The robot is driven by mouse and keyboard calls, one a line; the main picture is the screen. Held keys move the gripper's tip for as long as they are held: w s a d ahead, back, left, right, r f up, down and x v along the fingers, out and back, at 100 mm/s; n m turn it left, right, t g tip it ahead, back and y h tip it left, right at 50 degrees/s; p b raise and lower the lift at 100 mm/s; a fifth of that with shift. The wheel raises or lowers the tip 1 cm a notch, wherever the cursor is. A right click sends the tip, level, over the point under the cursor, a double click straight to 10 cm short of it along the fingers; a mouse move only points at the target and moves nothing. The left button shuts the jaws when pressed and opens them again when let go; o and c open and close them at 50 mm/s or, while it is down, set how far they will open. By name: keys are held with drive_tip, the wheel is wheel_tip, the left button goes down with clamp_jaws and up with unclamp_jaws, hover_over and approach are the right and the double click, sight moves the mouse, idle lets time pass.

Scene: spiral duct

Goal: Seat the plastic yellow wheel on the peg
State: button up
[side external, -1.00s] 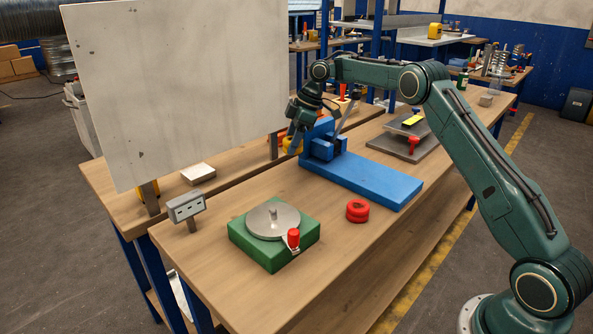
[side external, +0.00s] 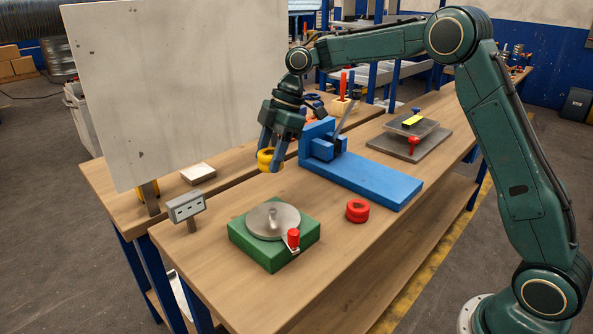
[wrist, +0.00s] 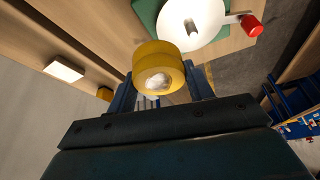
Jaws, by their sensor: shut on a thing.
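The yellow wheel (side external: 265,160) is held between the fingers of my gripper (side external: 272,158), above the bench beside the blue fixture. In the wrist view the yellow wheel (wrist: 158,68) shows its round face and pale centre between my gripper's fingers (wrist: 160,95). The peg (side external: 272,213) stands upright at the middle of a grey metal disc (side external: 270,222) on a green base (side external: 275,257). The peg also shows in the wrist view (wrist: 191,27), ahead of the wheel and apart from it. The wheel is behind and above the disc in the side view.
A red-handled crank (side external: 293,238) sticks out at the base's front corner. A red wheel (side external: 357,210) lies on the bench to the right. A blue fixture (side external: 365,182) stands behind it. A small grey box on a post (side external: 186,207) and a tall board (side external: 175,90) stand left.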

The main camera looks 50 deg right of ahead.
drive_tip(key=r+n, duration=0.1)
hover_over(267, 221)
drive_tip(key=d, duration=0.1)
drive_tip(key=shift+d, duration=0.2)
drive_tip(key=shift+f+g, duration=0.1)
drive_tip(key=shift+g, duration=0.2)
drive_tip(key=shift+f, duration=2.75)
drive_tip(key=shift+f, duration=2.1)
drive_tip(key=o, duration=1.1)
drive_tip(key=shift+o, duration=0.2)
drive_tip(key=shift+d+r, duration=0.1)
drive_tip(key=shift+r, duration=0.05)
drive_tip(key=v, duration=1.3)
drive_tip(key=shift+d+r, duration=0.2)
